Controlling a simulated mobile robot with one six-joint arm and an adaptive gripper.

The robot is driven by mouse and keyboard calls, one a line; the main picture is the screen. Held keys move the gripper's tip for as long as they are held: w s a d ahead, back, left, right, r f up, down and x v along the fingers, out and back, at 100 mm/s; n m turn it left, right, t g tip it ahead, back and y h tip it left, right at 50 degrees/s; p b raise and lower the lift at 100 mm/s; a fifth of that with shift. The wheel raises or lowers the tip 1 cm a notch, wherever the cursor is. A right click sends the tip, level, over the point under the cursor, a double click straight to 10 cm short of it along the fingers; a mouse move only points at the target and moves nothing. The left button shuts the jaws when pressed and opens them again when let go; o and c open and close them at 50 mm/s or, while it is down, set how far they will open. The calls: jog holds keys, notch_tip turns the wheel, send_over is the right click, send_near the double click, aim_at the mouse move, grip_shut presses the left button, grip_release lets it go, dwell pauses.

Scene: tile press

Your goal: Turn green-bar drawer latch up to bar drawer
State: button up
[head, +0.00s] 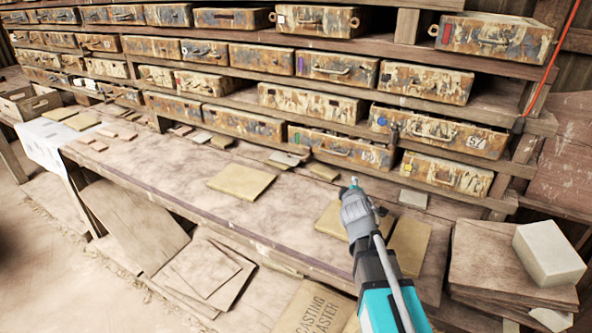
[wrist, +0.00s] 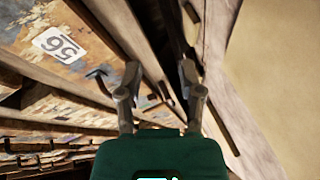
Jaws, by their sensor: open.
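My gripper (head: 354,184) is open and empty, in front of the lowest drawers at the right of the rack. In the wrist view its two fingers (wrist: 159,85) are apart, with a wooden rail and a dark gap beyond them. A mottled drawer (head: 340,147) with a pull handle and a white label is behind and above the gripper. A numbered drawer front (wrist: 70,35) fills the upper left of the wrist view, and a dark hooked piece (wrist: 99,76) is left of the fingers.
A lower drawer (head: 445,176) is to the right of my gripper, under a drawer with a blue mark (head: 440,130). The workbench (head: 170,170) bears flat tan tiles (head: 241,180). A pale block (head: 549,254) rests on stacked boards at the right.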

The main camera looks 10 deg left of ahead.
aim_at(296, 157)
jog(key=a+n+y+b, duration=0.2)
jog(key=a+n, duration=0.1)
jog(key=a, duration=0.1)
jog(key=a+n+t+y+b, duration=0.1)
jog(key=a+n+y+b, duration=0.1)
jog(key=a+n+y, duration=0.1)
jog(key=a+n+t+y+b, duration=0.1)
jog(key=a+n+y+b, duration=0.1)
jog(key=a, duration=0.3)
jog(key=shift+a+f+n+y, duration=0.25)
jog(key=shift+f+n+y, duration=0.1)
jog(key=shift+n, duration=0.35)
jog(key=shift+s+a+r+n+y, duration=0.15)
jog(key=shift+s+a+n+y, duration=0.1)
jog(key=shift+a+n, duration=0.2)
jog(key=shift+w, duration=0.1)
jog(key=p+x, duration=0.1)
jog(key=x, duration=1.2)
jog(key=shift+w+r+p, duration=0.2)
jog(key=shift+w+p, duration=0.1)
jog(key=shift+w, duration=0.05)
grip_shut()
